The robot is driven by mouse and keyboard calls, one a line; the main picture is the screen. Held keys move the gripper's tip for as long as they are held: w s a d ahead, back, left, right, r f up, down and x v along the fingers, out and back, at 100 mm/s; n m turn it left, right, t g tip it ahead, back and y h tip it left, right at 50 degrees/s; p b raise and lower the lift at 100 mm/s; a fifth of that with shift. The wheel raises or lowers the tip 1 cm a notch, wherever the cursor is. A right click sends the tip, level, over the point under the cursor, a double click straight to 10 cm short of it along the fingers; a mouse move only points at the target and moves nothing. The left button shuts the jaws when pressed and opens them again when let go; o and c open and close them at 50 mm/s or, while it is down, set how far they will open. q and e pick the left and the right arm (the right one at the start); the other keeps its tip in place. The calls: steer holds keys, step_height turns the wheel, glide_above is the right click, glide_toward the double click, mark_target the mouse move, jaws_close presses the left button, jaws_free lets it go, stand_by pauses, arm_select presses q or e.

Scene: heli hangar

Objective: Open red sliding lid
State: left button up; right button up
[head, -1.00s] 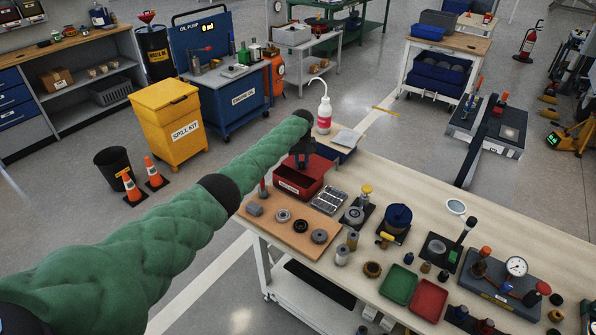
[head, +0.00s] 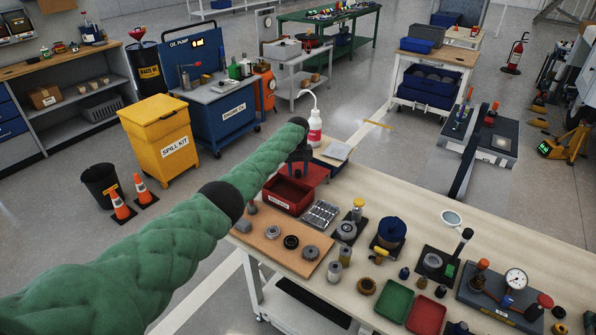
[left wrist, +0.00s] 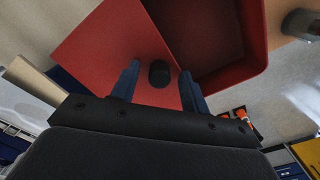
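A red box (head: 287,206) stands at the far left corner of the workbench, with its inside open to view on the near side. Its red sliding lid (head: 318,170) sits over the back part, beyond the opening. In the left wrist view the lid (left wrist: 95,50) has a black knob (left wrist: 159,73), and the open box (left wrist: 240,60) lies to the right. My left gripper (head: 299,166) is over the lid. Its two fingers (left wrist: 159,88) are apart on either side of the knob, with gaps showing, so it looks open. My right gripper is not in view.
Beside the box are a board (head: 265,232) with several round parts and a metal tray (head: 321,214). A red-and-white bottle (head: 315,128) and a pale flat item (head: 338,150) stand behind it. Several tools and green and red trays (head: 394,291) fill the right side.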

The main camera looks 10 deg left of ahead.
arm_select(q)
steer(key=shift+r, duration=0.55)
steer(key=shift+r+b, duration=1.1)
steer(key=shift+r, duration=2.25)
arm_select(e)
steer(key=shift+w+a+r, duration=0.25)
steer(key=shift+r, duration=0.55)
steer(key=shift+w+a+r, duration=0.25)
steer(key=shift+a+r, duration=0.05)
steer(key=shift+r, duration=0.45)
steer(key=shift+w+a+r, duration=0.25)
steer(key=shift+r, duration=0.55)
